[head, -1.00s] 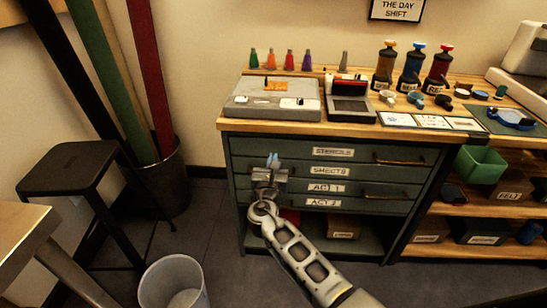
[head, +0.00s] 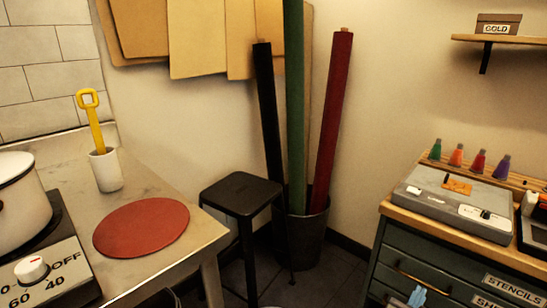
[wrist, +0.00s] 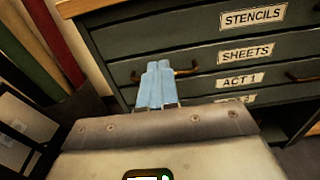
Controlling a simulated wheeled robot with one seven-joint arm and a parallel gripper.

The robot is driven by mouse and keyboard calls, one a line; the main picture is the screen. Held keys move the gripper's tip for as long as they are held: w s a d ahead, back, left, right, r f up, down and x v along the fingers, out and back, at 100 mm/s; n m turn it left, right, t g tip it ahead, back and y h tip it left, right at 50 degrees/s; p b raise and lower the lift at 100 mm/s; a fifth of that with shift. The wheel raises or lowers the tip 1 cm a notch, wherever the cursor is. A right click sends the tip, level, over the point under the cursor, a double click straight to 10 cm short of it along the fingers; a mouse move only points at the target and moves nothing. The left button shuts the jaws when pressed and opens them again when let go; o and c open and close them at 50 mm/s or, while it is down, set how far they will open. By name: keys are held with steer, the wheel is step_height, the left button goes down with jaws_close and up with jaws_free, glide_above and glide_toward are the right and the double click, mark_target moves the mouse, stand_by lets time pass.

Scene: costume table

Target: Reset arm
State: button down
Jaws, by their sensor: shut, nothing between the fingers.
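My gripper (wrist: 161,68) shows in the wrist view with its light blue fingers together and nothing between them. It points toward the front of the dark green drawer cabinet (wrist: 150,40), whose drawers carry labels such as STENCILS and SHEETS. In the head view only its blue fingertips (head: 416,297) show at the bottom edge, in front of the cabinet's left side. The rest of my arm is out of the head view. I cannot tell whether the fingers touch a drawer handle behind them.
A black stool (head: 241,193) and a bin (head: 308,230) of tall rolls stand left of the cabinet. A counter (head: 205,238) at the left holds a red round mat (head: 142,228), a white cup (head: 106,170) with a yellow-handled tool, and a pot (head: 20,205) on a heater.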

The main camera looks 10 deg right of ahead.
steer(key=s+a+f+m+y+p, duration=0.2)
steer(key=s+a+f+m+y, duration=0.3)
steer(key=s, duration=0.6)
steer(key=s+a+m+y+p, duration=0.1)
steer(key=s+a+m+y, duration=0.5)
steer(key=s, duration=0.6)
steer(key=s+a+r+m+t+y+p, duration=0.1)
steer(key=s+r+m, duration=0.3)
steer(key=r, duration=0.4)
steer(key=s+a+r+m+t+y+p, duration=0.1)
steer(key=s+a+r+m, duration=0.2)
steer(key=s+r+m, duration=0.2)
steer(key=s+a+r+m+t+y+p, duration=0.1)
steer(key=s+r+m, duration=0.4)
steer(key=r, duration=0.6)
steer(key=shift+s+a+t, duration=0.5)
steer(key=shift+s+a, duration=0.15)
steer(key=shift+a, duration=0.25)
